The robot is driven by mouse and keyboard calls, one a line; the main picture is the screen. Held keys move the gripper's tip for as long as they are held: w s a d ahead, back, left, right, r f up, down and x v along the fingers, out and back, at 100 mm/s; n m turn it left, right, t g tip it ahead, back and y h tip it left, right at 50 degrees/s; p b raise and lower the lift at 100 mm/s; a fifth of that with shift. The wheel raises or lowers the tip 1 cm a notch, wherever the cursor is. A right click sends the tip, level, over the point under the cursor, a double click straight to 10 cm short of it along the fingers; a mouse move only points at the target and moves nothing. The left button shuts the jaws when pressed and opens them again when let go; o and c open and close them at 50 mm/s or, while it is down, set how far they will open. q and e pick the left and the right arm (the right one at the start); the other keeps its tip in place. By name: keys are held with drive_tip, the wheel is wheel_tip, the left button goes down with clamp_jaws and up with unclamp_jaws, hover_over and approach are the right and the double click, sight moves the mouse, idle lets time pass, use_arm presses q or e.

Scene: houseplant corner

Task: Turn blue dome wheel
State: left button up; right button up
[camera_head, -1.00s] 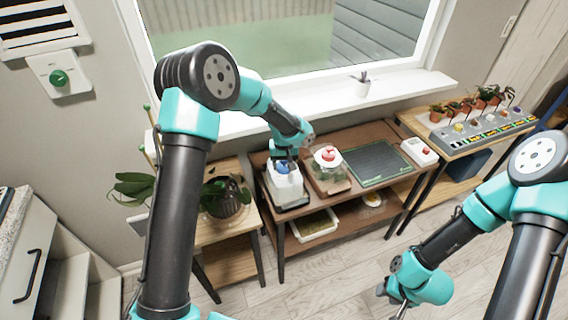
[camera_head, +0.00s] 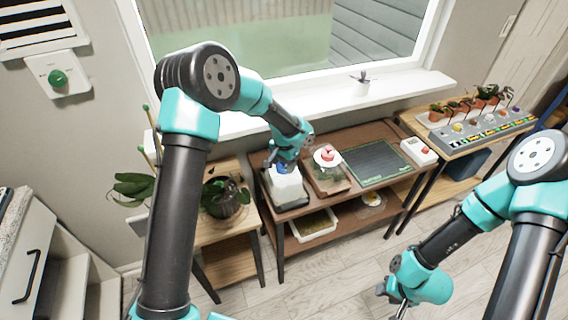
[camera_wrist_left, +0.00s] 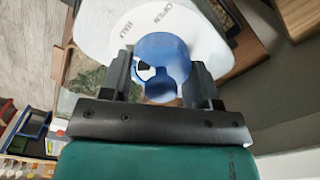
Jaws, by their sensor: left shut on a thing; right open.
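The blue wheel (camera_wrist_left: 162,52) sits on top of the white dome lid (camera_wrist_left: 205,45), which carries printed words, in the left wrist view. In the head view the dome (camera_head: 286,187) stands on a dark base at the left end of the middle table. My left gripper (camera_wrist_left: 163,80) is shut on the blue wheel, with one finger on each side of it. In the head view the left gripper (camera_head: 283,164) is above the dome and mostly hides the wheel. My right gripper (camera_head: 391,297) is open and empty, low at the right, away from the tables.
A dark green mat (camera_head: 376,163) and a white box with a red button (camera_head: 419,151) lie further right. A potted plant (camera_head: 226,198) stands to the left. The window sill (camera_head: 330,106) runs behind.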

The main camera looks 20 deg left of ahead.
use_arm(q)
drive_tip(key=m, duration=0.4)
drive_tip(key=shift+d+m, duration=0.1)
drive_tip(key=shift+m, duration=0.3)
drive_tip(key=m, duration=0.4)
drive_tip(key=shift+s+m, duration=0.1)
drive_tip(key=shift+m, duration=0.3)
drive_tip(key=o, duration=0.9)
drive_tip(key=shift+o, duration=0.2)
wheel_tip(320, 180, up, 17)
drive_tip(key=shift+r, duration=0.2)
